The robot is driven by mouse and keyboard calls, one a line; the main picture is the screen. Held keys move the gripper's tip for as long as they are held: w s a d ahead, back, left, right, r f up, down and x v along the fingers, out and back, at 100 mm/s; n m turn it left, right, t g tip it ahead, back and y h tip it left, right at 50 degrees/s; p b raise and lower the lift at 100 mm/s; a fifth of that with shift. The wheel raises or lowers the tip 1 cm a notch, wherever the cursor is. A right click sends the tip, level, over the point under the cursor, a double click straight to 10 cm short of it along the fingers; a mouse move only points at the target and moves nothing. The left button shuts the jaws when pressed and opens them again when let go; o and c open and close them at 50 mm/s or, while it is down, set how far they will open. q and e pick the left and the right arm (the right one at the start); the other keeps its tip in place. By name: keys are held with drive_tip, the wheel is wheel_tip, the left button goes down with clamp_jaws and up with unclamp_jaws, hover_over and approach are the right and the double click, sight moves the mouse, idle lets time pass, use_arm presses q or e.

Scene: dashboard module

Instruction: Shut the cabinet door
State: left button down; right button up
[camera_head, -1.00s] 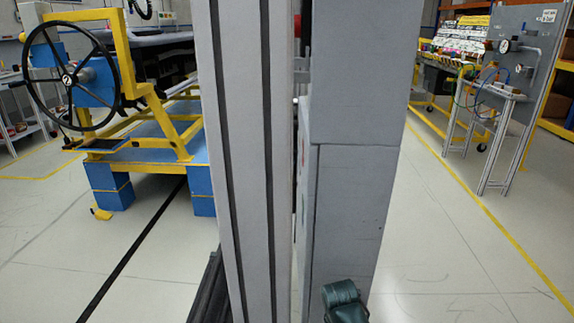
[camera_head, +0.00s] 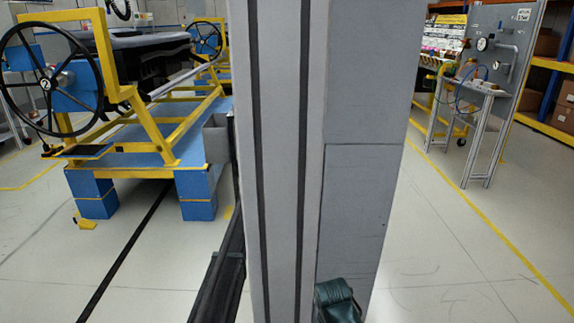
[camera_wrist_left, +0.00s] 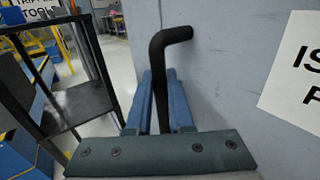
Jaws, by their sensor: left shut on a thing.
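A grey-blue panel (camera_wrist_left: 235,50), apparently the cabinet door, fills the right of the left wrist view. A black bent bar handle (camera_wrist_left: 168,42) stands out from it. My left gripper (camera_wrist_left: 158,82) is shut on this handle, its blue fingers either side of the bar. In the head view, a tall grey upright with dark grooves (camera_head: 284,150) fills the middle, with a flat grey panel (camera_head: 365,110) directly on its right. I cannot tell which of these belongs to the door.
A blue and yellow stand with a black handwheel (camera_head: 46,84) is at the left. A small grey box (camera_head: 216,138) sits beside the upright. A grey test board (camera_head: 500,50) stands at the back right. A black shelf (camera_wrist_left: 80,105) is close to my left gripper. Open floor lies right.

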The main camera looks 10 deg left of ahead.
use_arm(q)
drive_tip(key=shift+w+d, duration=0.1)
drive_tip(key=shift+d, duration=0.25)
drive_tip(key=c, duration=1.1)
unclamp_jaws()
drive_tip(key=shift+d, duration=0.1)
drive_tip(key=v, duration=1.4)
